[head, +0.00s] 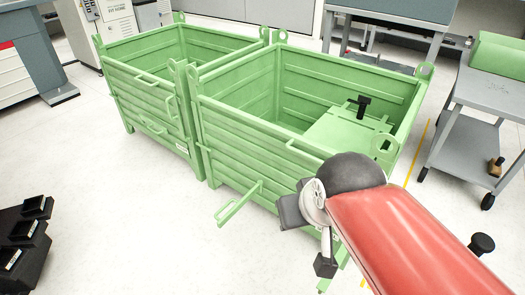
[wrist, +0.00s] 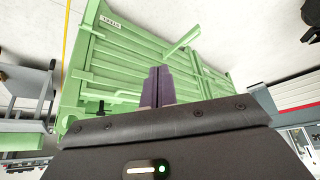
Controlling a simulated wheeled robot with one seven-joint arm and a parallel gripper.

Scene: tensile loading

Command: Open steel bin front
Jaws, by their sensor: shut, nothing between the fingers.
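Two green steel bins stand side by side in the head view. The right bin (head: 240,118) is the nearer one, and its ribbed front looks upright. A green bar (head: 240,203) sticks outward from that front; a projecting bar (wrist: 183,40) also shows in the wrist view. The bin's ribbed front (wrist: 120,55) fills much of the wrist view, with a white label near its top. My gripper (wrist: 158,85) is shut and empty, its dark fingertips in front of the ribbed face. Contact with it cannot be told. In the head view my arm hides part of the front.
The left bin (head: 150,95) adjoins the right one. A lidded green part (head: 345,140) lies inside the right bin. A grey cart (head: 478,125) stands at right, and black trays (head: 25,235) at lower left. Pale floor in front is clear.

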